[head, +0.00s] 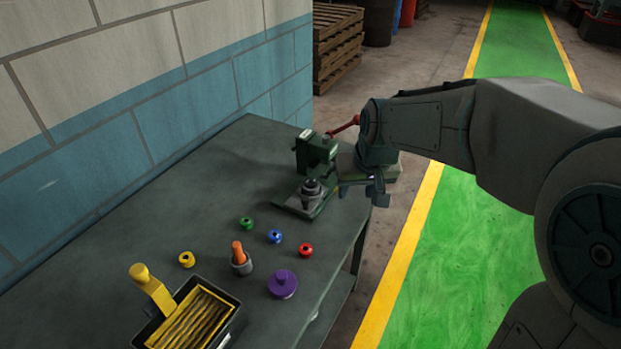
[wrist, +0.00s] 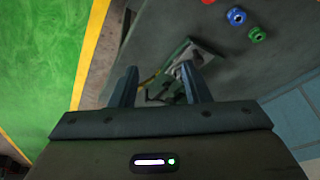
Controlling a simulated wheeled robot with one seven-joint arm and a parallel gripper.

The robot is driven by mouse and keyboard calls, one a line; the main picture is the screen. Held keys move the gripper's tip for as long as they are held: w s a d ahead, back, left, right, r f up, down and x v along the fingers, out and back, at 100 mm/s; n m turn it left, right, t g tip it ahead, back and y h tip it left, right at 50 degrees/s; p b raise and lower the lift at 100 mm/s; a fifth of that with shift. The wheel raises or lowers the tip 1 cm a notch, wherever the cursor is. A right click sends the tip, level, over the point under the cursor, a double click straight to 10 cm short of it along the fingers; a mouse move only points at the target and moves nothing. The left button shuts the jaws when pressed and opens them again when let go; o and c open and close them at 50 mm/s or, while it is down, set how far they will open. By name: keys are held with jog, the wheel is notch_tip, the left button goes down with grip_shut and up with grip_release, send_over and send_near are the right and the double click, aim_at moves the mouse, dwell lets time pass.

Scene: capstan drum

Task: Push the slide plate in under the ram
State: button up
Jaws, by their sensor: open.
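The small green press (head: 316,150) stands near the far end of the grey bench, with a red lever (head: 345,126) at its top right. A flat plate (head: 294,207) extends from its foot toward the front, and a dark grey stepped piece (head: 312,190) stands on it. I cannot tell the slide plate's edge from the press base. My gripper (head: 361,191) is open and empty, just right of the press, over the bench edge. In the wrist view my fingers (wrist: 160,78) point toward the press (wrist: 180,70), partly hiding it. Contact cannot be judged.
Nearer on the bench are green (head: 246,224), blue (head: 275,237), red (head: 305,250) and yellow (head: 187,259) knobs, a purple disc (head: 282,284), an orange-handled piece (head: 239,255) and a tray (head: 222,334) with a yellow handle. A wall (head: 130,120) borders the left.

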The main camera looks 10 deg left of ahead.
jog(key=n+p, duration=0.1)
jog(key=n, duration=0.1)
send_near(305, 198)
jog(key=s+d+v, duration=0.1)
jog(key=v, duration=0.4)
jog(key=x, duration=0.9)
jog(key=p+x, duration=0.1)
jog(key=x, duration=0.4)
jog(key=shift+w+a+r, duration=0.25)
jog(key=shift+w+a, duration=0.15)
jog(key=shift+t, duration=0.3)
grip_shut()
